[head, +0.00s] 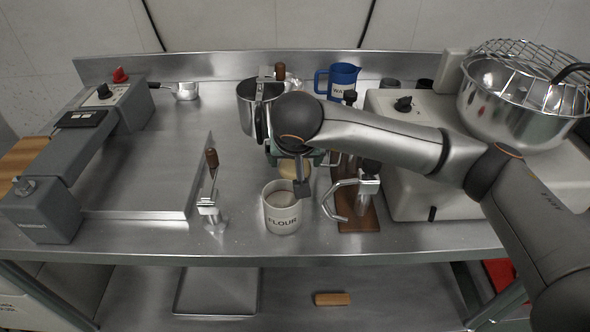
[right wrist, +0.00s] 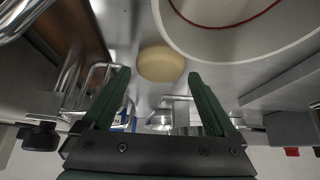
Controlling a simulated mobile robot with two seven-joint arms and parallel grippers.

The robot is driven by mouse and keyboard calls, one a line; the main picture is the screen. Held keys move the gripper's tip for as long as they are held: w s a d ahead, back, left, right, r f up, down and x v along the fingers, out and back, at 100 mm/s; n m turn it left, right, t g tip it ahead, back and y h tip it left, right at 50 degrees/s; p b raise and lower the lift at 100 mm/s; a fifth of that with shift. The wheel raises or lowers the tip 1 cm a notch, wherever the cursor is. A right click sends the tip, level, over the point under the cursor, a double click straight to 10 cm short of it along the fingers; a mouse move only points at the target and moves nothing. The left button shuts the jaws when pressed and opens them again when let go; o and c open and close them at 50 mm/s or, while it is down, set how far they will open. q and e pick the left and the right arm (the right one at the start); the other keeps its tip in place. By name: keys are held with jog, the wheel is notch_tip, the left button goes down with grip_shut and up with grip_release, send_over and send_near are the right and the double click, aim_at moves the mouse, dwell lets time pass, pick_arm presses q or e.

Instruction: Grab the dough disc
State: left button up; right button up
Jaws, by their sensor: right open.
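The dough disc (head: 292,170) is pale and round, and lies on the steel table just behind the white flour canister (head: 282,218). In the head view my right arm and gripper partly cover it. My right gripper (head: 299,162) is over the disc area. In the right wrist view its two green fingers (right wrist: 157,77) are apart with nothing between them, and the disc appears just beyond the tips. My left gripper is not in view.
A metal pot (head: 258,92) and a blue jug (head: 338,80) stand behind. A wood-based metal device (head: 358,205) is close on the right, and a clamp-like tool (head: 210,190) stands left. A mixer with a steel bowl (head: 515,110) is at right. The left steel surface is mostly clear.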

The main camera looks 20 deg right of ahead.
jog(key=shift+x, duration=1.15)
grip_shut()
